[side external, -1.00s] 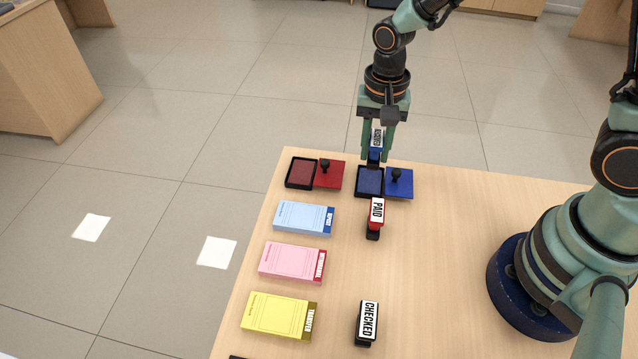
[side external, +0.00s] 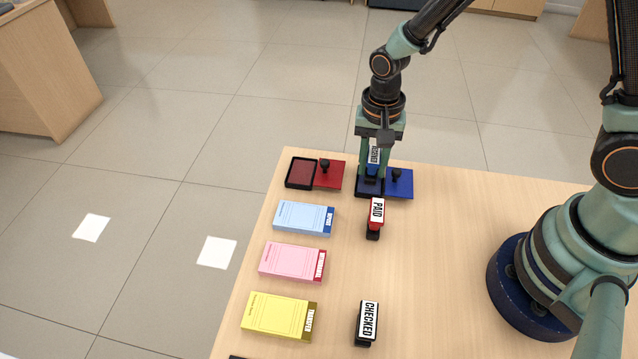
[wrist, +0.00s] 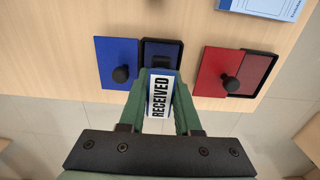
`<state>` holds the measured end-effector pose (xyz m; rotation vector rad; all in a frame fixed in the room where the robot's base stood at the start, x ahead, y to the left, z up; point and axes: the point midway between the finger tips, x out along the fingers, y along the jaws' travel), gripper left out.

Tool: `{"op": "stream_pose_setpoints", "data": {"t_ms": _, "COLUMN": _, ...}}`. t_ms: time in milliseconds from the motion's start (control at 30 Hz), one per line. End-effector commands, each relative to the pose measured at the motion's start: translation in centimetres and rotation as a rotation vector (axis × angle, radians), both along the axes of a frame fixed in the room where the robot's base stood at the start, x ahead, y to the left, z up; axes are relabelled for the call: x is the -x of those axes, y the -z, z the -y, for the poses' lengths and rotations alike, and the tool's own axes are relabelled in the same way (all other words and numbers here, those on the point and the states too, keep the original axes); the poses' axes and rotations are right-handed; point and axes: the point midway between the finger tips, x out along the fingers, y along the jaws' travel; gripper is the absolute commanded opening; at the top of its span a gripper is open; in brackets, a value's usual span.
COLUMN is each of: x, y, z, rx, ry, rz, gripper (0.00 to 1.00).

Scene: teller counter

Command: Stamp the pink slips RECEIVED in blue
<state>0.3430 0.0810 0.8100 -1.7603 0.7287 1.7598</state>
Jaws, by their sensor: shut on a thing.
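My gripper (side external: 372,168) is shut on the RECEIVED stamp (side external: 375,153), upright over the blue ink pad (side external: 369,189). The stamp's lower end is at the pad, but I cannot tell if it touches the ink. In the wrist view the stamp's white label (wrist: 160,97) shows between the fingers, with the blue pad (wrist: 162,47) behind it. The blue pad's lid (side external: 401,184) with a black knob lies open beside it. The pink slips (side external: 291,261), a pad marked WITHDRAWAL, lie flat between the blue slips (side external: 303,216) and the yellow slips (side external: 277,315).
A red ink pad (side external: 301,173) with its red lid (side external: 330,175) lies left of the blue pad. The PAID stamp (side external: 376,216) stands close in front of the blue pad. The CHECKED stamp (side external: 367,322) stands nearer the front. The wooden counter (side external: 430,260) is clear toward my base.

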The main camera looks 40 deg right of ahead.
Motion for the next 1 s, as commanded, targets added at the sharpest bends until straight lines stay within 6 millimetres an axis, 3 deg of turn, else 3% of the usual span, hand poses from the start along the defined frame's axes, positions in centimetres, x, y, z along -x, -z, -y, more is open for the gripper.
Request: {"op": "stream_pose_setpoints", "data": {"t_ms": 1000, "x": -0.01, "y": 0.75, "z": 0.00, "rx": 0.000, "ry": 0.000, "rz": 0.000, "gripper": 0.00}}
